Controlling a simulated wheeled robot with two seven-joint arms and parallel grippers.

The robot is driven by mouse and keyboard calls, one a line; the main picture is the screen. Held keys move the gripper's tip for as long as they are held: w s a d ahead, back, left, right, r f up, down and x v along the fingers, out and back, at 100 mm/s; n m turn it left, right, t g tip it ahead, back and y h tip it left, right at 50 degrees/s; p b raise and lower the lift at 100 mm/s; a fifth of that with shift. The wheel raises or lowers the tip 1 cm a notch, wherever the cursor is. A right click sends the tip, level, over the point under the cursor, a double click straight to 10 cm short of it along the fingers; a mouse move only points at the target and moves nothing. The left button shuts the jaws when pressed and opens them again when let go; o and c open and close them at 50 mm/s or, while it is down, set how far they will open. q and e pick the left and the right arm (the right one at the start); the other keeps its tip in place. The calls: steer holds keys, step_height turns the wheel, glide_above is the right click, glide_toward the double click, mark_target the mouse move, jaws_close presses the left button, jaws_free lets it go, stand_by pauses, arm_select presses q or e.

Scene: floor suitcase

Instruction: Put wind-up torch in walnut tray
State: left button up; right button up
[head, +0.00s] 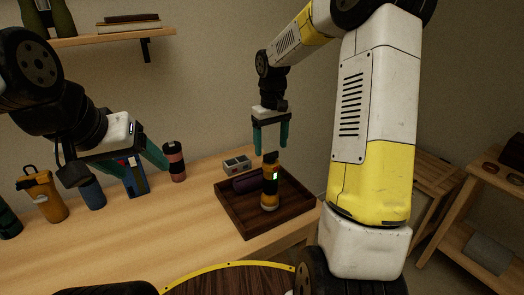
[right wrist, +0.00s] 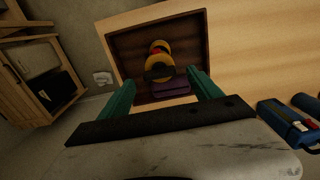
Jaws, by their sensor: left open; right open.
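The walnut tray (head: 238,214) is a dark, low-walled square tray on the light wooden table. A yellow-and-black cylinder with a small lit green panel, apparently the wind-up torch (head: 269,188), stands upright inside it. My right gripper (head: 270,148) is open and empty, pointing down just above the torch and apart from it. In the right wrist view the torch (right wrist: 159,64) is seen from above, beyond the open fingers, inside the tray (right wrist: 124,57). My left gripper (head: 118,163) is open at the left, over the table near a blue item, away from the tray.
A purple item (head: 247,182) lies in the tray beside the torch. A grey box (head: 236,164) sits behind the tray. A pink-and-black cylinder (head: 174,162), a blue item (head: 135,180), a blue cup (head: 93,194) and an orange container (head: 43,196) stand to the left. Front table space is clear.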

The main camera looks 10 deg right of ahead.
step_height(320, 180, up, 4)
steer(key=shift+f, duration=0.1)
steer(key=shift+s+r, duration=0.1)
steer(key=shift+r, duration=0.2)
steer(key=s+a+r+m+t+y, duration=0.1)
steer(key=s+r+t, duration=0.2)
steer(key=s, duration=0.9)
steer(key=s+a+r+m+t+y, duration=0.1)
steer(key=s+r, duration=0.4)
steer(key=s, duration=0.7)
steer(key=shift+s+a+r+m+t, duration=0.15)
steer(key=shift+r+m+t, duration=0.25)
steer(key=shift+m+t, duration=0.5)
